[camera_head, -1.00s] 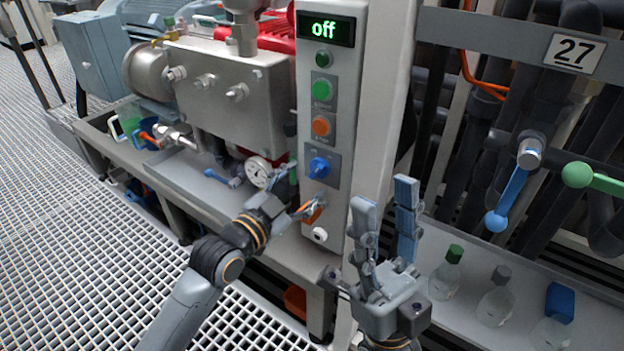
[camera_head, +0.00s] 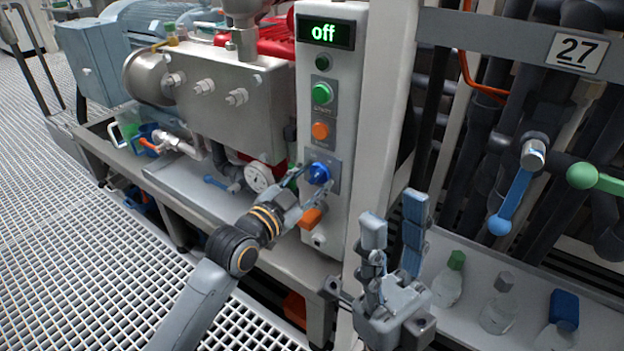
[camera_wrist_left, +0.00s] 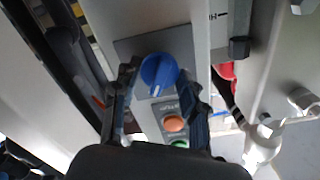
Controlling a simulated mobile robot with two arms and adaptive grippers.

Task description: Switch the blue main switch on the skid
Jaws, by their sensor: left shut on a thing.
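The blue main switch (camera_head: 318,173) is a round knob low on the light grey control panel (camera_head: 338,215). The display (camera_head: 325,31) at the panel's top reads "off". My left gripper (camera_head: 313,180) is at the knob, with its fingers on either side of it. In the left wrist view the blue knob (camera_wrist_left: 158,71) sits between the two fingers (camera_wrist_left: 157,95), and its white mark points down toward the orange button. The left gripper is shut on the knob. My right gripper (camera_head: 394,235) is open and empty, fingers pointing up, in front of the panel's right post.
Green (camera_head: 322,93) and orange (camera_head: 320,131) buttons sit above the switch. An orange part (camera_head: 311,218) juts out below it. A pressure gauge (camera_head: 258,177) is to the left. Bottles (camera_head: 447,280) stand on the right shelf, below blue (camera_head: 511,203) and green (camera_head: 597,178) valve handles.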

